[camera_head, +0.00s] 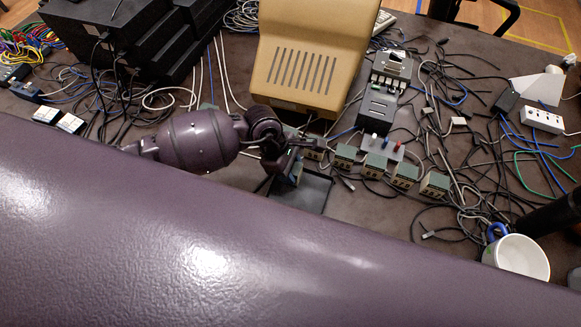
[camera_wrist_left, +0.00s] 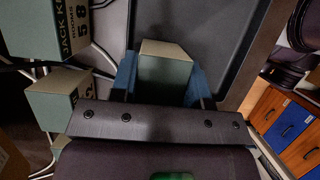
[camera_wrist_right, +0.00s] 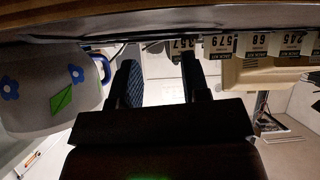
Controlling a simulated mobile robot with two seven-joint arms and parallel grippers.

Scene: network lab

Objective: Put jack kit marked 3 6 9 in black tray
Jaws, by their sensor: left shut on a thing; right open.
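My left gripper (camera_head: 284,168) is shut on a grey-green jack kit with a beige top (camera_wrist_left: 165,72), held between blue finger pads in the left wrist view. Its marking is not visible there. The black tray (camera_head: 314,192) lies on the table beside and partly under the gripper; its floor and rim (camera_wrist_left: 225,45) also show in the left wrist view. I cannot tell whether the kit touches the tray. My right gripper (camera_wrist_right: 158,82) is open and empty.
A beige slotted device (camera_head: 303,65) stands behind the left gripper. A grey switch unit (camera_head: 378,107) and many loose cables lie to the right. A white mug (camera_head: 518,257) with a blue handle stands at lower right. My purple arm hides the near table.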

